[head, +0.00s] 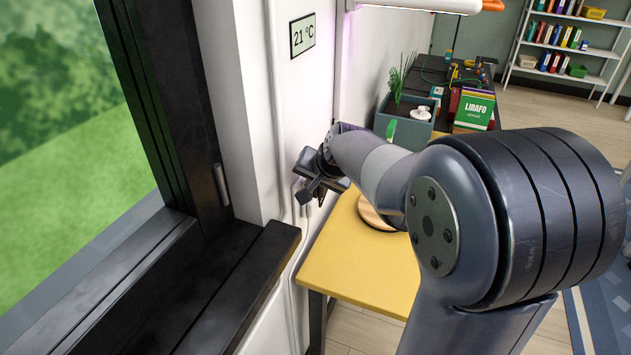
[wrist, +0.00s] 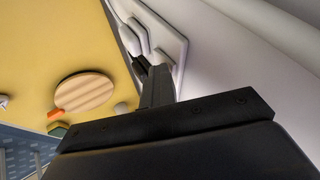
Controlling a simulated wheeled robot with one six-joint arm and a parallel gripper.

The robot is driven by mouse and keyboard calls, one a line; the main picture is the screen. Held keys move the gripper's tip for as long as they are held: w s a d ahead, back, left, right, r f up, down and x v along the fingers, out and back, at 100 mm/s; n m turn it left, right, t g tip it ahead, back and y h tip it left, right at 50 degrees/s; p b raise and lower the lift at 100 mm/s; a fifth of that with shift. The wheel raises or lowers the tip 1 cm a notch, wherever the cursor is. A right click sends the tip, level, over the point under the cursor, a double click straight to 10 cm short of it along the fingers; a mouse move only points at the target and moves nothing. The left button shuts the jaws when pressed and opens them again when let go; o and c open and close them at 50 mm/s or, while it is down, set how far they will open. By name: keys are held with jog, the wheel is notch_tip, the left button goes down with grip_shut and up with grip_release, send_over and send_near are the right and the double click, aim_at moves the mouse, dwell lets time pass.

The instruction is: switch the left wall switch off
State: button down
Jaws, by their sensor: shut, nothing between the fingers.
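A white switch plate (wrist: 176,48) with raised white parts (wrist: 129,40) is fixed to the pale wall in the wrist view. I cannot tell from this angle which part is the left switch or how it is set. My gripper (head: 312,194) is close to the wall in the head view and hides the plate there. In the wrist view my gripper (wrist: 144,68) has its fingers together with nothing held. Its dark tips are right at the lower part of the plate; whether they touch it cannot be told.
A yellow table (head: 345,262) stands below, with a round wooden disc (wrist: 85,93) on it. A black window sill (head: 235,285) juts out left of my gripper.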

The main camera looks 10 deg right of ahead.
jog(key=shift+r, duration=0.1)
jog(key=shift+r+p, duration=0.65)
jog(key=shift+r, duration=0.1)
